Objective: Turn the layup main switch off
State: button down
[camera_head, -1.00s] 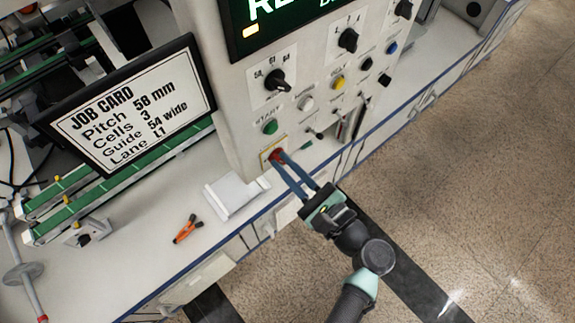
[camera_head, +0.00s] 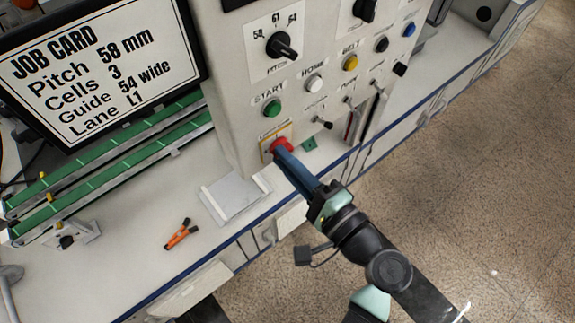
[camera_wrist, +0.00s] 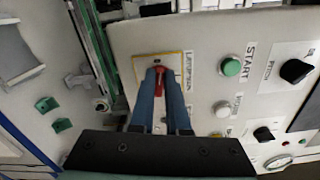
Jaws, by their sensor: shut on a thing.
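The layup main switch (camera_head: 279,148) is a red knob on a yellow-edged plate, low on the light grey control panel below the green START button. My gripper (camera_head: 279,155) reaches it from the lower right, with its blue fingers shut on the red knob. In the wrist view the red knob (camera_wrist: 159,79) shows between the two finger tips (camera_wrist: 161,78). The fingers hide much of the knob and part of its plate, so I cannot tell its turn position.
The green START button (camera_head: 273,108), a white button (camera_head: 313,83) and a black pitch knob (camera_head: 283,45) sit above. The job card screen (camera_head: 95,65) stands left.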

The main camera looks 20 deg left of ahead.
jog(key=shift+f+n+b, duration=0.2)
jog(key=shift+n+b, duration=0.75)
jog(key=shift+n, duration=0.15)
jog(key=c, duration=0.9)
grip_release()
jog(key=shift+r, duration=0.1)
jog(key=b+v, duration=0.2)
jog(key=v, duration=1.1)
